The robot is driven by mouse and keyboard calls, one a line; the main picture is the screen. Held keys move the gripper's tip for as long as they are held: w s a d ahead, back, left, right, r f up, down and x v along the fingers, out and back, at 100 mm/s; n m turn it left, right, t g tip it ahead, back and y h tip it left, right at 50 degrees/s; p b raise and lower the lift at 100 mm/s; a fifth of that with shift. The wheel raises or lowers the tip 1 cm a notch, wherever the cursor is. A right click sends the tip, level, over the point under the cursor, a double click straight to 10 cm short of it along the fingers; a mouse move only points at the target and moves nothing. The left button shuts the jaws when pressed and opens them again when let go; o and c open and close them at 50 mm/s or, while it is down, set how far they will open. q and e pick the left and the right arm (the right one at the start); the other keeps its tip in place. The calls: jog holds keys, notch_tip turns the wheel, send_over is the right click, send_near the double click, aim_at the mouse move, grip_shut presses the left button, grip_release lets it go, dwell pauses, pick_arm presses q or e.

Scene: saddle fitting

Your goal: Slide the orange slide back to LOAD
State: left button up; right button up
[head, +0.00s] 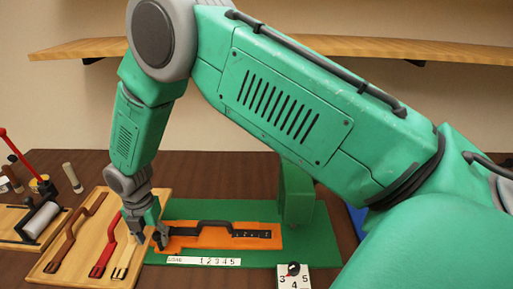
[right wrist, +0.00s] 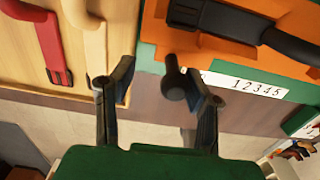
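The orange slide (head: 190,243) lies on the green base (head: 310,240) in the head view, with a dark saddle-like piece (head: 215,224) on top. A white scale strip (head: 204,261) marked LOAD and 1 to 5 runs along its front. My right gripper (head: 148,238) is at the slide's left end. In the right wrist view its fingers (right wrist: 160,74) are open, with a dark round knob (right wrist: 174,80) between them, closer to the right finger. Whether that finger touches the knob is unclear. The orange slide (right wrist: 225,48) also shows there. My left gripper is not in view.
A wooden board (head: 80,262) with brown, red and cream pieces lies left of the base. A roller frame (head: 40,222) and red lever (head: 18,160) stand further left. A dial block marked 3, 4, 5 (head: 294,280) is in front. My right arm crosses above.

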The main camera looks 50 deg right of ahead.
jog(key=shift+d, duration=0.15)
jog(key=shift+r, duration=0.15)
notch_tip(320, 180, up, 6)
jog(key=p, duration=0.5)
jog(key=shift+s, duration=0.1)
jog(key=shift+s+f, duration=0.1)
jog(key=shift+f, duration=0.15)
dwell(0.4)
